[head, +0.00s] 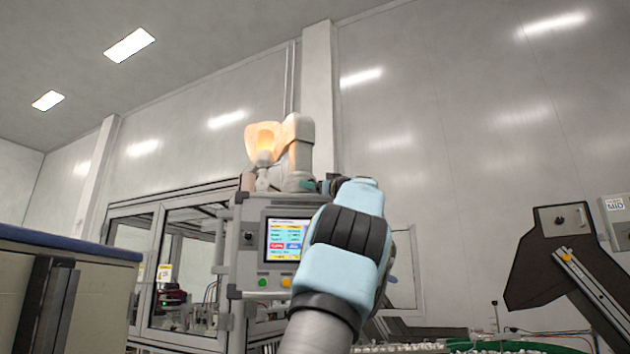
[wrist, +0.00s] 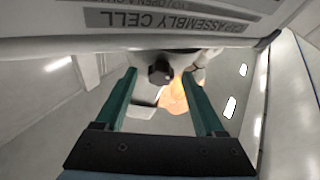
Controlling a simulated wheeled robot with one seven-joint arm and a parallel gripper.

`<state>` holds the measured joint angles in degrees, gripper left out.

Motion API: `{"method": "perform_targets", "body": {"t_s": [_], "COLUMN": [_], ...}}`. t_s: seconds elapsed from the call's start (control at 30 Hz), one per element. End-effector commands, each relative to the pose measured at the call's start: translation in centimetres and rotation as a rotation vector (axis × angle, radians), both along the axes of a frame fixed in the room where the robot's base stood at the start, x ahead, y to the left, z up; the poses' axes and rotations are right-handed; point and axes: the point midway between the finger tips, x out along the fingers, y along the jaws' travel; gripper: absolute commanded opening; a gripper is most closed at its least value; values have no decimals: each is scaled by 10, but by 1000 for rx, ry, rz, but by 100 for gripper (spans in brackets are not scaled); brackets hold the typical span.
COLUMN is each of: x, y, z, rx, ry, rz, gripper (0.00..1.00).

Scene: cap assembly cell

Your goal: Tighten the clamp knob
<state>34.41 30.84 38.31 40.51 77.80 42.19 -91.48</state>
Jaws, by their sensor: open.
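A dark round knob (wrist: 160,72), which looks like the clamp knob, shows in the wrist view between the tips of my gripper (wrist: 160,78). The two green fingers stand apart, one on each side of it, with visible gaps and no clear contact. How far the knob lies from the fingertips along the view is hard to tell. In the head view my light-blue wrist hides most of my gripper; only a small teal part shows above the control panel (head: 249,262). I cannot make out the knob there.
A pale housing labelled "ASSEMBLY CELL" (wrist: 172,20) fills the top of the wrist view, close to the fingers. A white unit with a glowing orange part (head: 264,140) stands above the panel. A dark angled chute (head: 545,270) is at right, a blue-topped bench (head: 70,243) at left.

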Motion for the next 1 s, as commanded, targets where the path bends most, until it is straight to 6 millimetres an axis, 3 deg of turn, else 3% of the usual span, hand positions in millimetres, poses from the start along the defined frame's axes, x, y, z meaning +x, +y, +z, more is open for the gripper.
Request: {"method": "perform_targets", "body": {"t_s": [0.23,0.87,1.0], "x": [0,0,0], "y": [0,0,0], "z": [0,0,0], "rx": [0,0,0], "ry": [0,0,0], "rz": [0,0,-1], "gripper": [71,0,0]}}
